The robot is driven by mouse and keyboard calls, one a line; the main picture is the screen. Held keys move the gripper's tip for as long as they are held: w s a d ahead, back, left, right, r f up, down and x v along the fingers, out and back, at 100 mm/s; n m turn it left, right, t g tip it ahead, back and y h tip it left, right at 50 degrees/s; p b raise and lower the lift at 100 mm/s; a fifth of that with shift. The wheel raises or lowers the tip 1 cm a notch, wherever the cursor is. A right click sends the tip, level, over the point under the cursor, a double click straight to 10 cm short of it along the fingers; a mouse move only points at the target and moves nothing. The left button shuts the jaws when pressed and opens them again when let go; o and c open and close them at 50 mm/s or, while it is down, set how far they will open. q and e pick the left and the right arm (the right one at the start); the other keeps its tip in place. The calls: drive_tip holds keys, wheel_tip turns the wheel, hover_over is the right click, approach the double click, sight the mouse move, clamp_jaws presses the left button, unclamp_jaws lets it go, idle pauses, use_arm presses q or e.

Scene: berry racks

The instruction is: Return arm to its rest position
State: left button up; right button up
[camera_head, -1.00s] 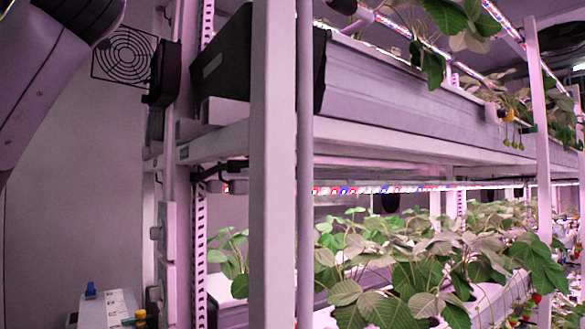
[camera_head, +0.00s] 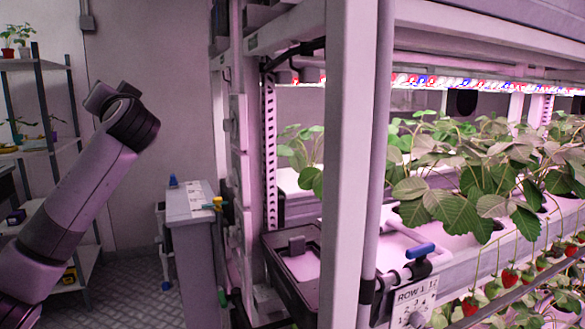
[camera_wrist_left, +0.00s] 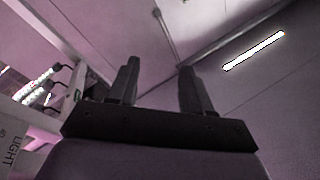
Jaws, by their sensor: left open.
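My left arm comes in from the lower left in the head view and slants up and to the right, in front of the grey wall. The gripper's fingers cannot be made out clearly there. In the left wrist view my left gripper (camera_wrist_left: 160,88) is open, with two dark fingers apart and nothing between them. Behind it are the ceiling and a lit lamp strip (camera_wrist_left: 255,50). My right gripper is not in view.
The white berry rack (camera_head: 350,150) with strawberry plants (camera_head: 470,170) fills the right side. A grey cabinet (camera_head: 195,240) stands left of it. A shelf unit (camera_head: 50,120) stands at the far left. Open floor (camera_head: 135,280) shows between shelf and cabinet.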

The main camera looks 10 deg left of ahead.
use_arm(q)
drive_tip(key=w+d+f+m+t+h, duration=0.1)
drive_tip(key=w+f+m+h, duration=0.1)
drive_tip(key=f, duration=0.6)
drive_tip(key=w+d+f+m+t+h, duration=0.1)
drive_tip(key=w+d+f+m+h, duration=0.15)
drive_tip(key=f, duration=0.45)
drive_tip(key=s+d+f+m+h, duration=0.2)
drive_tip(key=f+h, duration=0.1)
drive_tip(key=f, duration=0.7)
drive_tip(key=s+d+f+m+g+h, duration=0.1)
drive_tip(key=s+d+f+m+h, duration=0.15)
drive_tip(key=f, duration=0.75)
drive_tip(key=s+d+f+m+h, duration=0.1)
drive_tip(key=s+d+f+h, duration=0.1)
drive_tip(key=f, duration=0.8)
drive_tip(key=s+d+f+m+g+h, duration=0.1)
drive_tip(key=s+d+f+g+h, duration=0.15)
drive_tip(key=s+f, duration=0.95)
drive_tip(key=s+d+f+g+h, duration=0.1)
drive_tip(key=s+d+f+h, duration=0.45)
drive_tip(key=s, duration=1.05)
drive_tip(key=d+r+n+y+p, duration=0.2)
drive_tip(key=d+n, duration=0.3)
drive_tip(key=d, duration=0.3)
drive_tip(key=shift+w+d+p, duration=0.35)
drive_tip(key=shift+d+p, duration=0.05)
drive_tip(key=shift+p, duration=0.5)
drive_tip(key=shift+t, duration=0.25)
